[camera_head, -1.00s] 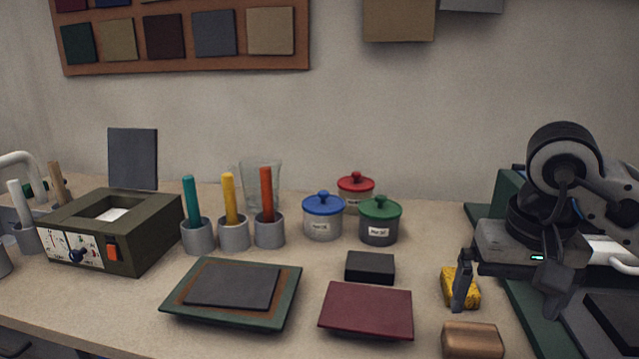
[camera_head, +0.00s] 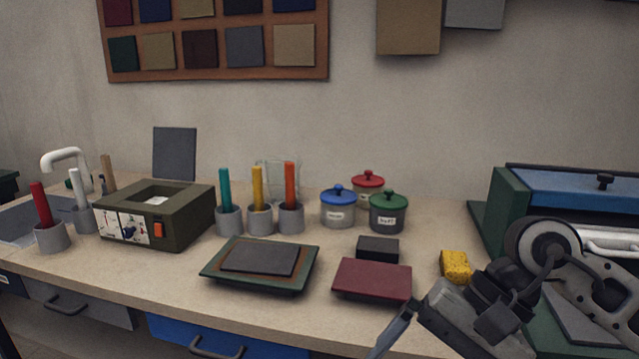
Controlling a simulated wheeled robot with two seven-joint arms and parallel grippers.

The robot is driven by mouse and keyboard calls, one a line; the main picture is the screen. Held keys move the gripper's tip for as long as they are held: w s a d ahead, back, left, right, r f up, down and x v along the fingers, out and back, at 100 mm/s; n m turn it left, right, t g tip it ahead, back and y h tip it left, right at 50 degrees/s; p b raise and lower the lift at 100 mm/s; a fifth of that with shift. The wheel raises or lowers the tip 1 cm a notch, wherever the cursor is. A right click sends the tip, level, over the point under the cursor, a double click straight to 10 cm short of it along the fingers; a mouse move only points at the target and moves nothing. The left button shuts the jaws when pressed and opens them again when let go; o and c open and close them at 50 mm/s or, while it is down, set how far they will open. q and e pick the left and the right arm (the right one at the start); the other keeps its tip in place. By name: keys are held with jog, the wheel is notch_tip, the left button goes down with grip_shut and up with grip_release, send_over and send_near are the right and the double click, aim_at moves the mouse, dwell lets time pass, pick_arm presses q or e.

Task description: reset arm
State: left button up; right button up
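My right arm comes in from the lower right. Its gripper (camera_head: 393,332) hangs low over the front right of the bench, in front of the yellow sponge (camera_head: 455,265) and the dark red book-like plate (camera_head: 372,280). One thin finger shows at its left side. The other finger cannot be made out, and nothing is visibly held. My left arm and gripper are not in view.
A green tray with a dark slab (camera_head: 262,258), a small black block (camera_head: 378,248), lidded pots (camera_head: 338,208) and sticks in grey cups (camera_head: 260,215) stand mid-bench. An olive box (camera_head: 155,215) is at left, a green-and-blue machine (camera_head: 575,195) at right.

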jog(key=s+a+r+m+y, duration=0.3)
jog(key=a+r+m+y, duration=0.4)
jog(key=a+m+y, duration=0.65)
jog(key=w+d+f+m+t+h, duration=0.1)
jog(key=w+d+m+t, duration=0.25)
jog(key=m+t, duration=0.65)
jog(key=w+d+f+m+t+h, duration=0.15)
jog(key=w+d+m+t, duration=0.35)
jog(key=m, duration=0.9)
jog(key=s+d+f+m+t+h, duration=0.1)
jog(key=d+f+m+t+h, duration=0.1)
jog(key=f+m+h, duration=0.5)
jog(key=d+f+m+t+h, duration=0.2)
jog(key=f+m+t+h, duration=0.15)
jog(key=m, duration=0.55)
jog(key=s+d+f+m+g+h, duration=0.1)
jog(key=s+f+m+g, duration=0.3)
jog(key=f, duration=0.4)
jog(key=s+d+f+m+g+h, duration=0.2)
jog(key=s+f+m, duration=0.4)
jog(key=f, duration=0.3)
jog(key=shift+s+f+m+g+h+p, duration=0.25)
jog(key=shift+m+g+h+p, duration=0.2)
jog(key=shift+m+g, duration=0.5)
